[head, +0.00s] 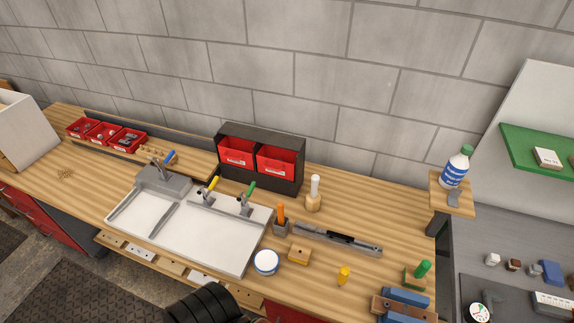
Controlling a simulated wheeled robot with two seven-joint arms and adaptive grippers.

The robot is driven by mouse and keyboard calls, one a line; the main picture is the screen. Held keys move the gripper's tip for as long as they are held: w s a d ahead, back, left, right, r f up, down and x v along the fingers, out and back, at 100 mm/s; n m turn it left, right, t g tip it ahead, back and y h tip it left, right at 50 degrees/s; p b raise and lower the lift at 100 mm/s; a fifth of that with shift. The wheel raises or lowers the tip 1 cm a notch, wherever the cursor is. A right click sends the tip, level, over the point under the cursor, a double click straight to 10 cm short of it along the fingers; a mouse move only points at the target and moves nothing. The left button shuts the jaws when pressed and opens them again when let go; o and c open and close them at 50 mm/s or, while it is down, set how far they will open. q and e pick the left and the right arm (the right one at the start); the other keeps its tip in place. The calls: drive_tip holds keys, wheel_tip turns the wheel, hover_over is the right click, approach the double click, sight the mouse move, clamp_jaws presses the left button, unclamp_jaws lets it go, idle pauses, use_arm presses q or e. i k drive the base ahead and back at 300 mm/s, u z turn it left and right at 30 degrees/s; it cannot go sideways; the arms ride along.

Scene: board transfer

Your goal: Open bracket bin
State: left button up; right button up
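A dark cabinet (233,132) stands at the back of the wooden bench against the block wall. Two red bins with white labels sit side by side in its front, the left bin (237,152) and the right bin (277,161). Both look pushed in. The labels are too small to read, so I cannot tell which bin is for brackets. Three small open red trays (102,133) with parts in them stand at the far left. Neither of my grippers is in view.
A white board (200,237) with toggle clamps lies before the cabinet. A white-handled tool (314,190), an orange-handled tool (281,216), a grey bar (335,240) and a round white container (266,262) stand to the right. A bottle (455,168) stands on a raised shelf.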

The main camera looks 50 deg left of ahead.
sight(267, 163)
drive_tip(key=i, duration=0.1)
drive_tip(key=u, duration=1.9)
